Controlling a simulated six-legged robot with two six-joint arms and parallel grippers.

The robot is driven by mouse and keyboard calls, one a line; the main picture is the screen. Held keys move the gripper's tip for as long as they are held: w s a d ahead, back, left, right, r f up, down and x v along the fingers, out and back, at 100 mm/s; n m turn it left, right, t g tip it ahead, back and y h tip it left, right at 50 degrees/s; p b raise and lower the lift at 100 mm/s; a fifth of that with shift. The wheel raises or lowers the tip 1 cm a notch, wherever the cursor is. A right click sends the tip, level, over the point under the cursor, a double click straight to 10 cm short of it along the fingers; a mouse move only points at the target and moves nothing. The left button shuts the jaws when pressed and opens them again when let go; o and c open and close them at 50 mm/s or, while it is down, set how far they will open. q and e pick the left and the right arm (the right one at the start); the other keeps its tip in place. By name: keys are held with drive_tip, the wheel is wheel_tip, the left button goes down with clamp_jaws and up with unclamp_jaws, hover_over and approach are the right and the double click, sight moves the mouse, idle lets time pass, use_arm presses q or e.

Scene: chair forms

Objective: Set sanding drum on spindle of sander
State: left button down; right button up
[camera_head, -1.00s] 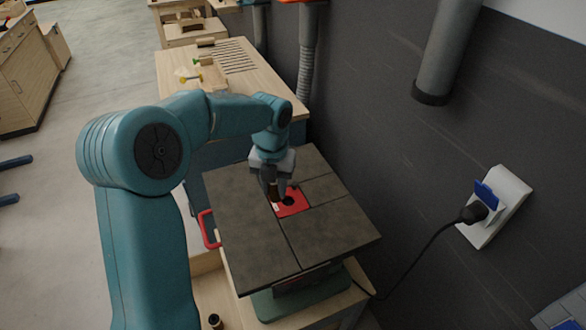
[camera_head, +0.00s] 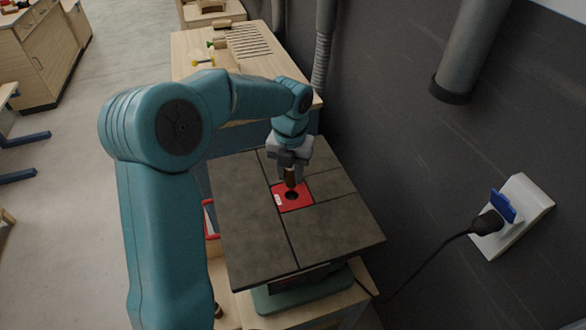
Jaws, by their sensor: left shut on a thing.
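The sander has a dark grey table top (camera_head: 250,235) with a red insert (camera_head: 301,204) around a dark round opening (camera_head: 291,195). My left gripper (camera_head: 290,176) is shut on a small brown sanding drum (camera_head: 290,178). It holds the drum upright over the back part of the opening. I cannot tell whether the drum's lower end touches anything. The spindle cannot be made out in the opening. My right gripper is not in view.
A wooden workbench (camera_head: 190,48) with slots and small tools stands behind the sander. A dark wall with a grey duct (camera_head: 470,45) and a white outlet (camera_head: 515,215) with a plugged-in black cable is at the right.

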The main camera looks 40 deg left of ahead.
sight(292, 184)
use_arm(q)
drive_tip(key=f+b, duration=0.2)
drive_tip(key=f, duration=0.1)
drive_tip(key=shift+w, duration=0.2)
drive_tip(key=shift+f+b, duration=0.3)
drive_tip(key=shift+b, duration=0.1)
drive_tip(key=shift+s+f, duration=0.2)
drive_tip(key=shift+f, duration=0.25)
drive_tip(key=shift+w+f+b, duration=0.25)
drive_tip(key=shift+f+b, duration=0.05)
drive_tip(key=shift+b, duration=0.05)
drive_tip(key=shift+s, duration=0.1)
drive_tip(key=shift+s+r, duration=0.1)
drive_tip(key=shift+w, duration=0.25)
drive_tip(key=shift+s, duration=0.1)
